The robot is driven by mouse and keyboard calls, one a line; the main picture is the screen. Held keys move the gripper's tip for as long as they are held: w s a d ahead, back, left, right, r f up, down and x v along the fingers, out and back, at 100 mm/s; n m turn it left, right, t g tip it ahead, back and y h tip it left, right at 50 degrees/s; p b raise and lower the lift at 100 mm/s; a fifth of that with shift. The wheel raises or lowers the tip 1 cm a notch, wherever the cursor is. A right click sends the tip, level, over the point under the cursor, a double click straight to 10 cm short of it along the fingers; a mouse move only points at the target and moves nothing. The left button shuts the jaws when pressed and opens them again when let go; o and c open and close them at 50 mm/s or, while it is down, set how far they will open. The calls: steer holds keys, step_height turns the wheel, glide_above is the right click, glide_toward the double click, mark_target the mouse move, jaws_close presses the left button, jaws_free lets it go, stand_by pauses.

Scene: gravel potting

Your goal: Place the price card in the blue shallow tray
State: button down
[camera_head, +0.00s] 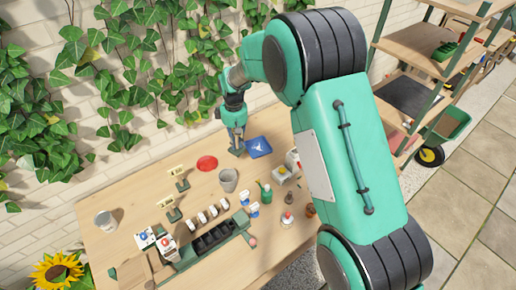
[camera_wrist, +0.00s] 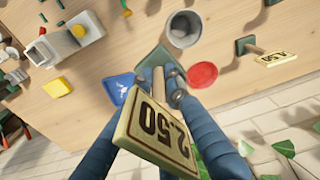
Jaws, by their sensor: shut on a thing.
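My gripper (camera_head: 238,135) is shut on a price card (camera_wrist: 158,132) marked 2.50, with a pale stem and a green square base. In the wrist view the fingers (camera_wrist: 171,84) close around its stem. The base shows beyond the fingertips; I cannot tell whether it touches the table. The blue shallow tray (camera_head: 258,147) lies just right of my gripper in the head view. It also shows in the wrist view (camera_wrist: 117,86), left of the held card, with a white mark on its bottom. The held card is mostly hidden in the head view.
A red disc (camera_head: 207,163) and a grey cup (camera_head: 228,180) stand near the tray. Two other price cards (camera_head: 177,171) (camera_head: 171,203) stand at the left. A green bottle (camera_head: 265,192), small pots and a dark compartment tray (camera_head: 238,222) fill the front. The left table area is clearer.

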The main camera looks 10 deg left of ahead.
steer(key=w+d+m, duration=0.2)
steer(key=d+m, duration=0.2)
steer(key=d, duration=0.8)
step_height(320, 180, down, 13)
steer(key=shift+s+f+b, duration=0.15)
steer(key=shift+b, duration=0.2)
steer(key=w+a, duration=0.3)
steer(key=w, duration=0.4)
steer(key=w+a+f, duration=0.1)
steer(key=w+a, duration=0.2)
steer(key=w, duration=0.4)
steer(key=shift+w+f, duration=0.25)
steer(key=shift+w, duration=0.15)
steer(key=shift+f, duration=0.1)
steer(key=shift+f, duration=1.65)
